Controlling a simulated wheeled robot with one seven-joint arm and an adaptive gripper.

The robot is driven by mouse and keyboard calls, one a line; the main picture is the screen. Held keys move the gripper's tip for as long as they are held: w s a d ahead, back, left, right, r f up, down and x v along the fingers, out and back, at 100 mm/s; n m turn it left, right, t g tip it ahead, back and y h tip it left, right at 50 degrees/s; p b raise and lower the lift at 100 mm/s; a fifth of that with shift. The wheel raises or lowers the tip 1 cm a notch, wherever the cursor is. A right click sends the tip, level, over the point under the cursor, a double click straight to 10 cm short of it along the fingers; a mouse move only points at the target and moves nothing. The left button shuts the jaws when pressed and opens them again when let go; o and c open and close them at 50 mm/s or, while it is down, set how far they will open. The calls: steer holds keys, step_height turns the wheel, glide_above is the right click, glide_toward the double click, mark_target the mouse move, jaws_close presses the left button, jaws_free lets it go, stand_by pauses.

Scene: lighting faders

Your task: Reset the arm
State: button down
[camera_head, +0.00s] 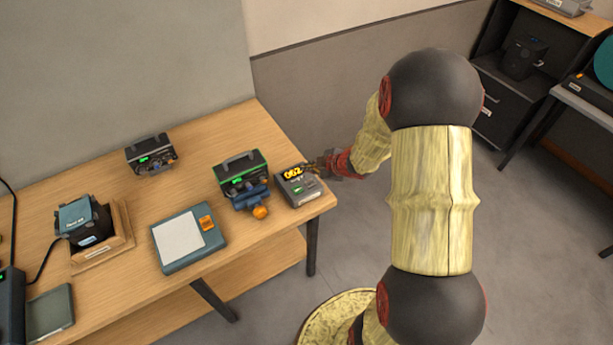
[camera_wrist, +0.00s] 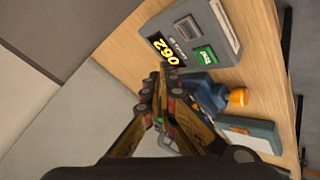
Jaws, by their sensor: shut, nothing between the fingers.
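My gripper (camera_head: 318,166) is at the right end of the wooden table, close to a grey box with a yellow "062" display (camera_head: 298,186). In the wrist view my gripper (camera_wrist: 165,72) is shut and empty, its tips just beside the display edge of the grey box (camera_wrist: 222,45). I cannot tell whether the tips touch the box. The box also carries a green button (camera_wrist: 204,55) and a grey square key (camera_wrist: 187,29). My arm reaches in from the right of the head view, bent at its elbow.
The wooden table (camera_head: 125,190) holds a green-topped device with a blue part and orange knob (camera_head: 241,180), a blue-grey pad device (camera_head: 188,238), a small dark device (camera_head: 151,154) and a black device on a wooden stand (camera_head: 85,222). Open floor (camera_head: 340,240) lies right of the table.

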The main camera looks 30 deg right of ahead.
steer(key=s+d+f+m+g+h, duration=0.2)
steer(key=s+d+f+m+h, duration=0.15)
steer(key=s+d, duration=0.2)
steer(key=s+d+r+m+g+h+b, duration=0.1)
steer(key=s+d+r+m+g+h, duration=0.2)
steer(key=s+r+m, duration=0.45)
steer(key=s+a+r+y+b, duration=0.1)
steer(key=s+a+r, duration=0.3)
steer(key=a, duration=0.4)
steer(key=s+a+r+t+y+b, duration=0.1)
steer(key=s+a+r+y+b, duration=0.1)
steer(key=s+a+r, duration=0.3)
steer(key=s+a+r+y+b, duration=0.1)
steer(key=s+a+r, duration=0.4)
steer(key=a, duration=0.6)
step_height(320, 180, up, 3)
steer(key=shift+s+a+f+m+t+b, duration=0.2)
steer(key=shift+m+t+b, duration=0.15)
steer(key=shift+b, duration=0.5)
steer(key=shift+d, duration=0.1)
